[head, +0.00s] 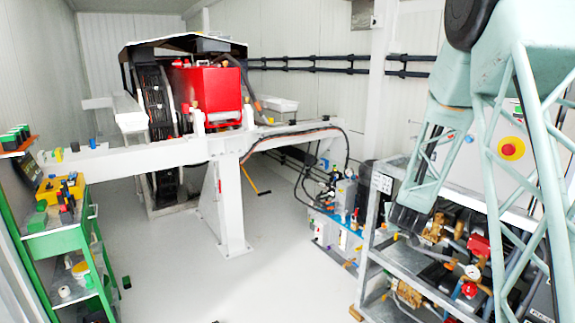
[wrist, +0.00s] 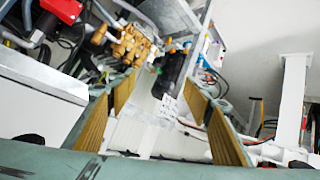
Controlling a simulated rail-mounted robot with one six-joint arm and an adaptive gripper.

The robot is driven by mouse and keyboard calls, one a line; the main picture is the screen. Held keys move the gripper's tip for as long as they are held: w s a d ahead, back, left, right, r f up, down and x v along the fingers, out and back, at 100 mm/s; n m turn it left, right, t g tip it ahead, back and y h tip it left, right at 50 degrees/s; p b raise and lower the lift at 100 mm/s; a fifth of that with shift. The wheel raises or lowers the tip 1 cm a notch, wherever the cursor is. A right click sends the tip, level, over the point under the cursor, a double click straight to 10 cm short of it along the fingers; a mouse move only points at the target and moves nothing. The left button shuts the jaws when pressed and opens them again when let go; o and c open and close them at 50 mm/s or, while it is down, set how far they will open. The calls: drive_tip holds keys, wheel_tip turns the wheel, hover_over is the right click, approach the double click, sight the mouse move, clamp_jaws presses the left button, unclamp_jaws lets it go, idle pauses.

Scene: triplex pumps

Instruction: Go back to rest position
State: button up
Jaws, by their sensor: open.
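My gripper (wrist: 163,82) shows in the wrist view with its two tan-padded fingers wide apart. Nothing is between the pads; the floor and some equipment show through the gap. In the head view my teal lattice arm fills the right side and hangs down in front of the pump rack (head: 372,245). The fingers are hard to make out there. Brass fittings (wrist: 130,45) lie beyond the left finger in the wrist view, apart from it as far as I can tell.
A white beam frame (head: 228,190) carries a red pump (head: 215,92) at the back. A green tool cart (head: 50,242) stands at the left. A blue-topped unit (head: 338,232) stands beside the rack. The floor (head: 185,270) in the middle is mostly clear.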

drive_tip(key=s+a+r+n+g+y, duration=0.1)
drive_tip(key=s+a+r+y, duration=0.1)
drive_tip(key=s+a+r, duration=0.8)
drive_tip(key=s+a+r+g+y, duration=0.1)
drive_tip(key=s+a+r+y, duration=0.2)
drive_tip(key=s+a+r, duration=0.75)
drive_tip(key=s+g, duration=0.4)
drive_tip(key=s, duration=3.7)
drive_tip(key=shift+s+r+n, duration=0.2)
drive_tip(key=shift+r+n, duration=0.1)
drive_tip(key=shift+d, duration=0.15)
